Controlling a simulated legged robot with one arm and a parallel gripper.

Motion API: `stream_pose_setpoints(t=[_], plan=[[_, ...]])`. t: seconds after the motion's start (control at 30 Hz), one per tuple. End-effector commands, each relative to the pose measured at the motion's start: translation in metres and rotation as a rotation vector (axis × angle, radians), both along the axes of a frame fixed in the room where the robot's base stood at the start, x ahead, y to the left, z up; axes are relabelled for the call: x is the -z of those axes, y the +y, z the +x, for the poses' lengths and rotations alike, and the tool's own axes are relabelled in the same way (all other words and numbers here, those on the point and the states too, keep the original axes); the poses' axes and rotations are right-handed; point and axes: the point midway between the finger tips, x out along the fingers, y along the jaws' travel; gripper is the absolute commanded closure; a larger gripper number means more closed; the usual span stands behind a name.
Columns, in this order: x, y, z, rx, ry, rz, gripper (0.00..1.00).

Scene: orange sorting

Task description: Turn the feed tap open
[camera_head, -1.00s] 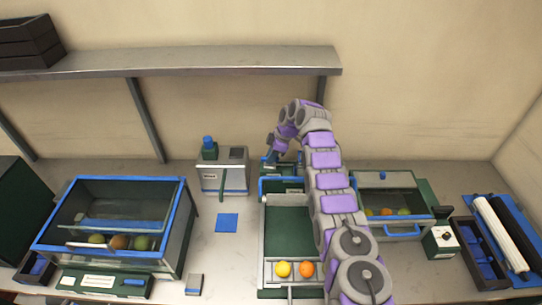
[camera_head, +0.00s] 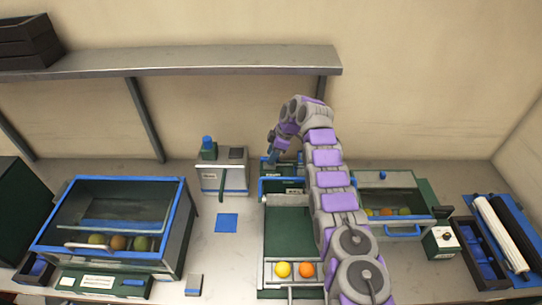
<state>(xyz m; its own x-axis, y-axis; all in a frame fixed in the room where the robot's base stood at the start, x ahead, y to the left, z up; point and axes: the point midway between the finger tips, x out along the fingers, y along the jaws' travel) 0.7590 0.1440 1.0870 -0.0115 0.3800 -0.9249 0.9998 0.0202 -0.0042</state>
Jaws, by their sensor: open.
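My gripper (camera_head: 271,158) is open at the far end of my purple and grey arm. It is over a small green and blue unit (camera_head: 268,174) at the back end of the green tray (camera_head: 290,222). The feed tap cannot be picked out clearly; the gripper and arm hide part of this unit. Whether the fingers touch anything there is too small to tell. A yellow fruit (camera_head: 283,269) and an orange fruit (camera_head: 306,269) lie side by side at the tray's front end.
A grey box with a blue knob (camera_head: 207,144) stands left of the gripper. A glass-sided, blue-edged bin (camera_head: 182,215) with fruit is at left. A smaller bin (camera_head: 402,231) with fruit is at right. A shelf (camera_head: 200,60) spans the wall above. The counter around the blue square (camera_head: 227,223) is mostly clear.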

Motion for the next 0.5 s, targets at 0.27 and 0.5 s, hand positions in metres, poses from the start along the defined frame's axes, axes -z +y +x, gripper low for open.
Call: stream_pose_setpoints(t=[0.27, 0.5], plan=[[-0.050, -0.017, 0.002, 0.001, -0.004, 0.000, 0.57], [-0.075, -0.029, 0.003, 0.004, -0.001, 0.001, 0.57]])
